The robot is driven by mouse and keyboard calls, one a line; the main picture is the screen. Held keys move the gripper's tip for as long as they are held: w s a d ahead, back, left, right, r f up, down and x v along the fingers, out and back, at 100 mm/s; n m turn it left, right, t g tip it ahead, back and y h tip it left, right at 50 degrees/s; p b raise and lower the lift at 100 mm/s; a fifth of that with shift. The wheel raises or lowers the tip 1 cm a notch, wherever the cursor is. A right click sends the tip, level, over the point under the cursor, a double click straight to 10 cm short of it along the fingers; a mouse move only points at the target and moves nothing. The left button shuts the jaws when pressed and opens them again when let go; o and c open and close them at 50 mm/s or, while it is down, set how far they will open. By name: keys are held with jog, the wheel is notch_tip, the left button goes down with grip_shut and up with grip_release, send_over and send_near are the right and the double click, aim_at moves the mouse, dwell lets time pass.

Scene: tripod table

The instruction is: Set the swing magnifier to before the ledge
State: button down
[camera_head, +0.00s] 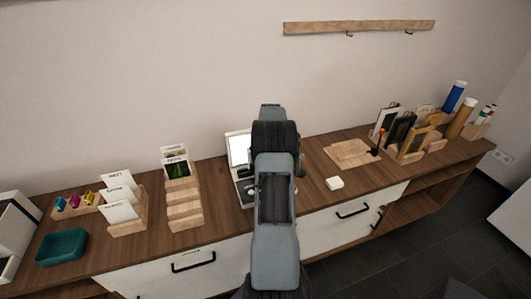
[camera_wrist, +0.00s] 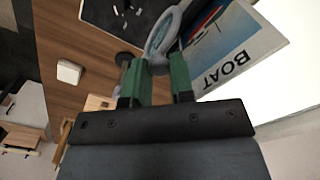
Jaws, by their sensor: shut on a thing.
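In the wrist view, the swing magnifier shows as a pale grey ring with a lens (camera_wrist: 162,34). My gripper (camera_wrist: 158,68) has green fingers, shut on the magnifier at the near end of its ring. A dark round foot or knob (camera_wrist: 124,58) is beside the left finger; whether it belongs to the magnifier is unclear. A card lettered BOAT (camera_wrist: 232,52) is just right of the ring, in front of a bright white panel (camera_wrist: 285,80). In the head view, my arm hides the gripper and most of the magnifier. I cannot make out the ledge for certain.
A white block (camera_head: 334,183) lies on the wooden counter (camera_head: 222,180) right of my arm. A lit white panel (camera_head: 238,150) stands behind the arm. Card holders (camera_head: 184,205) and a teal tray (camera_head: 62,247) are left; a wooden board (camera_head: 350,154) and filled racks are right.

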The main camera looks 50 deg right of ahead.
jog(key=shift+r, duration=0.1)
jog(key=c, duration=1)
grip_release()
notch_tip(320, 180, up, 14)
jog(key=shift+f+b, duration=0.15)
jog(key=shift+b, duration=0.2)
